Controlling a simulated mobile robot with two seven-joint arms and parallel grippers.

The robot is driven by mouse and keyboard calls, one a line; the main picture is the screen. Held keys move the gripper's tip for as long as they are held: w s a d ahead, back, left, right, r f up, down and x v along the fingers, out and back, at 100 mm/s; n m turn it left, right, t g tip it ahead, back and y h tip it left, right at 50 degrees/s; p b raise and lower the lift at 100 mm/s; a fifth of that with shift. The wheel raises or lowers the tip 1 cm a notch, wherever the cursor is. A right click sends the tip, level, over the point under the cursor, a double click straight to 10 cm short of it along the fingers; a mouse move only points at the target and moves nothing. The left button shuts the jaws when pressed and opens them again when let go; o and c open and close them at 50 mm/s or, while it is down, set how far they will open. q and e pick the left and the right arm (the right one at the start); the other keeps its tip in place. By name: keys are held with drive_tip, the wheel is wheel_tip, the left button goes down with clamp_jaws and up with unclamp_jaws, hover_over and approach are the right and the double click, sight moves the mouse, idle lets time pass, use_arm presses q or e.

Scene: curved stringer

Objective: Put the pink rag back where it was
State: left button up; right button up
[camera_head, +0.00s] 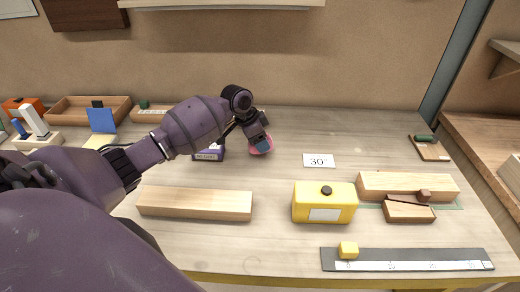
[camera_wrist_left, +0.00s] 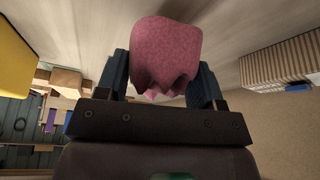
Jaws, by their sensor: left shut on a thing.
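The pink rag (camera_wrist_left: 166,52) is bunched between the two dark fingers of my left gripper (camera_wrist_left: 163,80) in the left wrist view. In the head view, my left gripper (camera_head: 260,140) is over the middle of the workbench, and a bit of the pink rag (camera_head: 262,149) shows at its fingertips. The gripper is shut on the rag. I cannot tell whether the rag touches the bench top. My right gripper is not in view.
A dark purple labelled box (camera_head: 209,153) stands just left of the gripper. A white "30°" card (camera_head: 319,160) lies to its right. A wooden block (camera_head: 195,203), a yellow box (camera_head: 324,203) and a long wooden piece (camera_head: 408,186) are nearer. The bench behind the card is clear.

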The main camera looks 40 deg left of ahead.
use_arm(q)
wheel_tip(320, 180, down, 4)
drive_tip(key=shift+r, duration=0.2)
drive_tip(key=shift+f, duration=0.25)
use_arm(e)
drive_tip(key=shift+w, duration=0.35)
